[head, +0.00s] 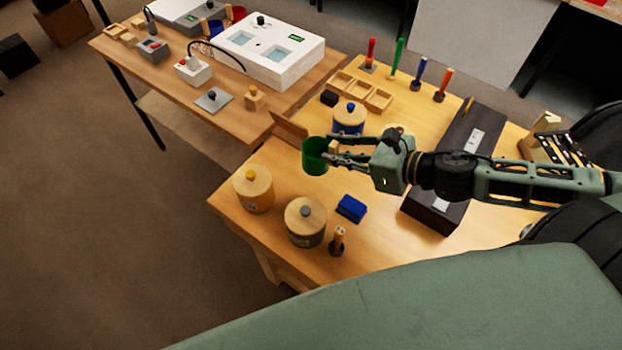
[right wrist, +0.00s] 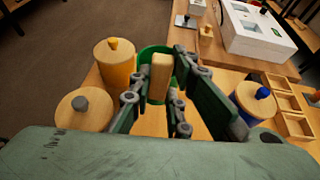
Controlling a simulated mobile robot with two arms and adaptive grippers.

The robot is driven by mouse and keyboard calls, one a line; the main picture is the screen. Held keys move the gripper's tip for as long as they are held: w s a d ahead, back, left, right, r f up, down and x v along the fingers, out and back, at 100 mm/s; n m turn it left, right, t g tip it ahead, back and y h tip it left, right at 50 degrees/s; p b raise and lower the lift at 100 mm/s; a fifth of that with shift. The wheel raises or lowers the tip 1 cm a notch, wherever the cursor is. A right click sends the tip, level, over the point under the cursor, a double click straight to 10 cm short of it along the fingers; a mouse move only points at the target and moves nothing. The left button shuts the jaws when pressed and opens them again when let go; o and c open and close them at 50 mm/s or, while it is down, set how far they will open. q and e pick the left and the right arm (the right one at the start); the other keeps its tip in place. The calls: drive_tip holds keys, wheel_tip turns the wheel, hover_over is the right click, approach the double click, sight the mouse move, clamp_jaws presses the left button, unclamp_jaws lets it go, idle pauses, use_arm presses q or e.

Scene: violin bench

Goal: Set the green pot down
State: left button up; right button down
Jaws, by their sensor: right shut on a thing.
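The green pot (head: 314,160) is in the middle of the head view, upright and over the wooden bench, near its left edge. My right gripper (head: 338,151) reaches in from the right and is shut on the pot's pale wooden handle. In the right wrist view the handle stands between the fingers (right wrist: 160,82), with the green pot (right wrist: 146,54) just beyond it. I cannot tell whether the pot's bottom touches the bench top. My left gripper is not in view.
A yellow-knobbed canister (head: 254,190), a grey-knobbed canister (head: 305,222) and a blue block (head: 351,208) stand in front of the pot. A blue-knobbed pot (head: 349,120) and a wooden divided tray (head: 362,92) are behind. A second table (head: 175,95) adjoins at the left.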

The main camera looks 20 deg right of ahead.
approach(319, 153)
drive_tip(key=shift+m, duration=0.3)
drive_tip(key=w+a+f+b, duration=0.1)
drive_tip(key=f+b, duration=0.1)
drive_tip(key=w+a+f+b, duration=0.1)
drive_tip(key=f+b, duration=0.1)
drive_tip(key=w+a+f+b, duration=0.1)
drive_tip(key=a+f+b, duration=0.1)
drive_tip(key=f, duration=0.1)
drive_tip(key=shift+w, duration=0.3)
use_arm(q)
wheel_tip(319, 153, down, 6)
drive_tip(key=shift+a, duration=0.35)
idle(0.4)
use_arm(e)
drive_tip(key=shift+f, duration=0.2)
drive_tip(key=c, duration=1.7)
unclamp_jaws()
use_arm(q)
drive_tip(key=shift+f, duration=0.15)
use_arm(e)
drive_tip(key=shift+o, duration=0.2)
